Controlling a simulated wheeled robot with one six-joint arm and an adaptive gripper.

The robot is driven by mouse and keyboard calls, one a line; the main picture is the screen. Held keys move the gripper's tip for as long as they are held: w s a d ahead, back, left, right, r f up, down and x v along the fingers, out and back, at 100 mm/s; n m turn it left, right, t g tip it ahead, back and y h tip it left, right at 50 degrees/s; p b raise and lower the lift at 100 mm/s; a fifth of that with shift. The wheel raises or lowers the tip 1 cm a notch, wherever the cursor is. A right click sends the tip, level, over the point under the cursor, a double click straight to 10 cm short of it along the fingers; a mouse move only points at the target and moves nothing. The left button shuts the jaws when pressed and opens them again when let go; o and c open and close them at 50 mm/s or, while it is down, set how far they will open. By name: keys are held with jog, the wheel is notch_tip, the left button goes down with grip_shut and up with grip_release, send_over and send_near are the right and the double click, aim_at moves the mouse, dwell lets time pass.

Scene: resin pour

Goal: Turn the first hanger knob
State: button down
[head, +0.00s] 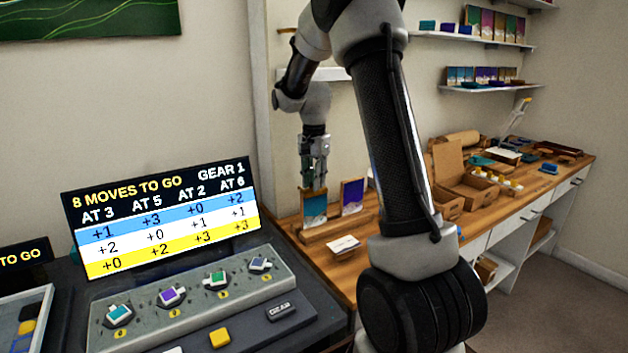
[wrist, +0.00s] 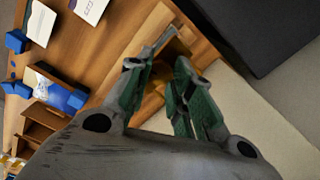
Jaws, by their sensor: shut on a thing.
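Four-knob console (head: 195,325) in the head view: a teal knob (head: 118,315) at its left end, then a purple knob (head: 172,296), a green knob (head: 217,280) and a blue-grey knob (head: 260,263). My gripper (head: 315,188) is away from the knobs, over the wooden bench beyond the console. It points down and is shut on the top of a blue picture panel (head: 315,207), which stands upright by a wooden rack. In the wrist view the fingers (wrist: 165,60) are close around a thin edge, partly hidden by them.
A screen (head: 160,215) behind the console reads "8 moves to go", "Gear 1", with "at 3, at 5, at 2, at 6" above. A purple panel (head: 352,196) stands right of the held one. Open cardboard boxes (head: 465,185) lie farther along the bench (head: 500,215).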

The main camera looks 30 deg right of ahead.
jog(key=shift+m, duration=0.9)
dwell(1.6)
dwell(0.4)
jog(key=c, duration=1.2)
grip_release()
notch_tip(320, 180, up, 12)
